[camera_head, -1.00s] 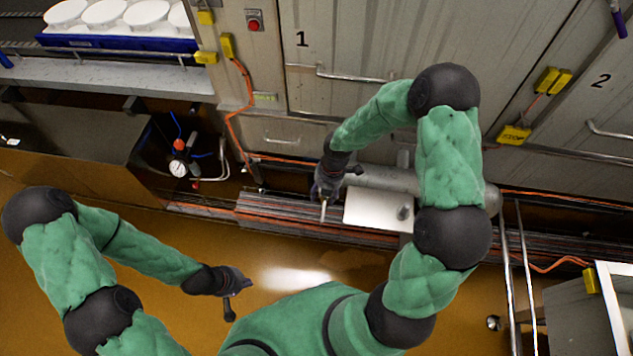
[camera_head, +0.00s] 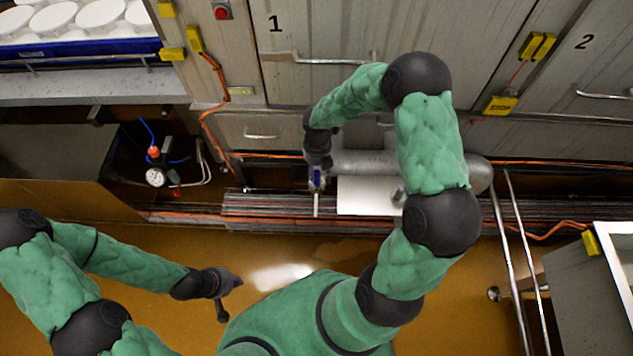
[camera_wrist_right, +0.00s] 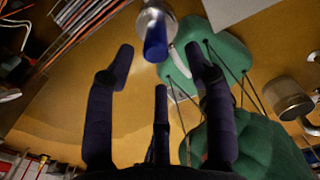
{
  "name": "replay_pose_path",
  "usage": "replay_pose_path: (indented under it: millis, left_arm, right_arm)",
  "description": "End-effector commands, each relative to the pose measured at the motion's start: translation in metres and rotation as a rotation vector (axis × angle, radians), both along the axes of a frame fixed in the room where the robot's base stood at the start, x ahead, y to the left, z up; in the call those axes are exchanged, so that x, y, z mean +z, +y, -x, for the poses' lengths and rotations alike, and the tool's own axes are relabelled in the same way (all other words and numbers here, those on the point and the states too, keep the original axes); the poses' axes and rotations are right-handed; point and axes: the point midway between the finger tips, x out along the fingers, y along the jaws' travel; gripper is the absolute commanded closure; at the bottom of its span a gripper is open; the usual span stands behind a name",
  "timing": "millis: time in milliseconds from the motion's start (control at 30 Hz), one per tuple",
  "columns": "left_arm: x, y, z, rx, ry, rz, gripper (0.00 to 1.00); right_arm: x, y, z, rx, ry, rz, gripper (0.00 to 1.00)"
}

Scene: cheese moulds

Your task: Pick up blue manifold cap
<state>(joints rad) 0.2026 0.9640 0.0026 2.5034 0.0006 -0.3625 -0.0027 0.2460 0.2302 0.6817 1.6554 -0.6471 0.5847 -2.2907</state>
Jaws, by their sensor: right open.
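The blue manifold cap (camera_wrist_right: 156,42) sits on the end of a metal pipe fitting (camera_wrist_right: 156,14) at the top of the right wrist view. My right gripper (camera_wrist_right: 160,66) is open, with its fingers spread around the line toward the cap and nothing held; the cap lies just beyond the fingertips. In the head view a small blue part (camera_head: 317,176) shows at my right gripper, by the left end of the grey manifold pipe (camera_head: 360,163); the fingers partly hide it. My left gripper (camera_head: 231,297) is low at the left, fingers apart, empty, away from the pipe.
A white panel (camera_head: 365,196) is beside the pipe. Metal rails (camera_head: 510,235) stand at the right. A pressure gauge (camera_head: 155,177) with hoses is at the left, and cabinet doors (camera_head: 320,30) are behind. Open brown floor (camera_head: 150,240) lies in front.

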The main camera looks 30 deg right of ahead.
Motion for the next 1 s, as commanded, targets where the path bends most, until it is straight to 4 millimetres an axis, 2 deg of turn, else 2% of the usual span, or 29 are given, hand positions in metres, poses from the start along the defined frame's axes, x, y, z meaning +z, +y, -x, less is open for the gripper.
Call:
replay_pose_path:
  millis: [400,667,800,867,1000]
  left_arm:
    - [-0.029,0.0,0.0,0.0,0.0,0.0,1.0]
    - [-0.028,0.0,0.0,0.0,-0.001,0.0,1.0]
    - [-0.028,0.0,0.0,0.0,-0.001,0.0,1.0]
    - [-0.028,0.0,0.0,0.0,-0.001,0.0,1.0]
    - [-0.028,0.0,0.0,0.0,-0.001,0.0,1.0]
  right_arm:
    - [-0.049,0.0,-0.005,0.0,0.001,-0.001,0.46]
    - [-0.049,0.0,-0.006,0.0,-0.001,0.0,0.46]
    - [-0.049,0.0,-0.006,0.0,-0.001,0.001,0.86]
    - [-0.049,0.0,-0.006,0.0,0.0,0.0,1.0]
    - [-0.049,0.0,-0.006,-0.001,-0.001,0.0,1.0]
